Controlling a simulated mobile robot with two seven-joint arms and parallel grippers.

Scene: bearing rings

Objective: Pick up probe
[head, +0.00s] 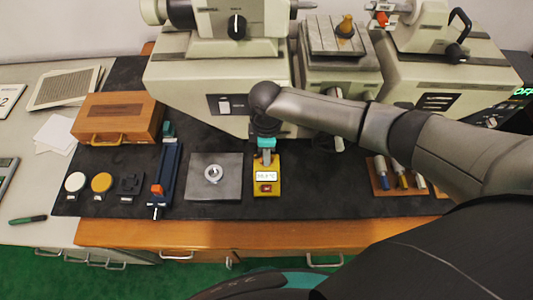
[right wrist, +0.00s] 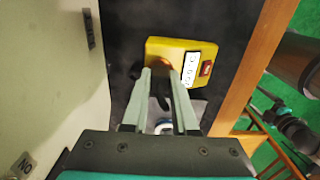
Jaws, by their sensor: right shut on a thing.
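The probe, a yellow box with a white display and a red button (head: 267,187), is on the dark mat in the head view. It also shows in the right wrist view (right wrist: 200,53), beyond the fingertips. My right gripper (head: 266,158) reaches down over its far end. In the right wrist view my right gripper (right wrist: 162,78) has its two pale fingers shut on the probe's far part, with a small gap between them. The gripped part is mostly hidden by the fingers. I cannot tell whether the probe is clear of the mat.
A grey plate (head: 203,190) with a metal ring (head: 213,174) lies left of the probe. Further left are a blue gauge (head: 167,178) and a wooden box (head: 117,117). Pale machines (head: 222,85) stand behind. A wooden holder (head: 392,189) is at right.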

